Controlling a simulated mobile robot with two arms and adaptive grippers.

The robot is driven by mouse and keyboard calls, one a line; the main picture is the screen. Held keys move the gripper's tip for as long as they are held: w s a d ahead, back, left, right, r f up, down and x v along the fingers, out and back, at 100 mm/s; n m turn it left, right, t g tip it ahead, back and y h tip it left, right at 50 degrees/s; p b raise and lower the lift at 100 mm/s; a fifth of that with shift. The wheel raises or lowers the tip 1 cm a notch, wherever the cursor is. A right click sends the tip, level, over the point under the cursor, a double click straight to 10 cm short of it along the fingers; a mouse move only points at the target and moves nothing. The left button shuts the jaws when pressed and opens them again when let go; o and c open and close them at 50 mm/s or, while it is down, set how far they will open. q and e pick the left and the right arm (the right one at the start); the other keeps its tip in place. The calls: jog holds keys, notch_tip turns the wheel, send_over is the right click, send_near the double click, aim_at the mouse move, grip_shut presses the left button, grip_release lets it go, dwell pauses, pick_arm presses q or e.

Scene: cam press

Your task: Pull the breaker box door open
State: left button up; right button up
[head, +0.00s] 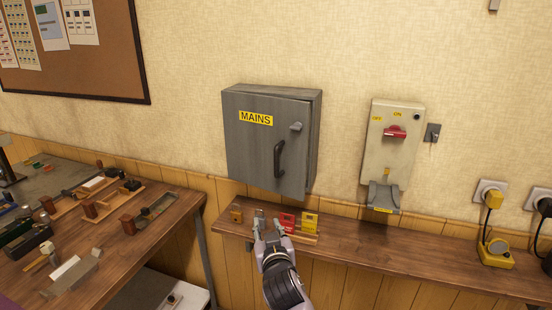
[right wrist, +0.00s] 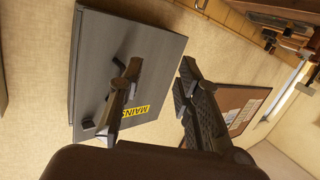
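The grey breaker box (head: 315,130) hangs on the wall, with a yellow MAINS label on its door (head: 250,150). My right gripper (head: 268,224) is below the handle, in front of the shelf, apart from the door. In the right wrist view the gripper (right wrist: 160,95) is open and empty. The door (right wrist: 95,60) and handle (right wrist: 128,70) show behind one finger, which partly hides the handle. My left gripper is out of view.
A narrow wooden shelf (head: 360,250) runs under the box, holding red (head: 288,220) and yellow (head: 310,222) tags. A switch box (head: 390,150) with a red lever is to the right. A cluttered workbench (head: 130,250) stands left. Space before the door is clear.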

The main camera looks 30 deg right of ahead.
aim_at(276, 164)
notch_tip(276, 164, up, 11)
jog(key=s+d+m+t+h, duration=0.1)
jog(key=s+d+m+h, duration=0.1)
jog(key=d, duration=0.1)
jog(key=p+x, duration=0.1)
jog(key=x, duration=0.4)
jog(key=p+x, duration=0.2)
jog(key=x, duration=0.4)
jog(key=p+x, duration=0.2)
jog(key=x, duration=0.3)
jog(key=shift+w+d+f, duration=0.15)
jog(key=shift+w+f, duration=0.15)
jog(key=shift+w, duration=0.05)
jog(key=shift+c, duration=0.5)
grip_shut()
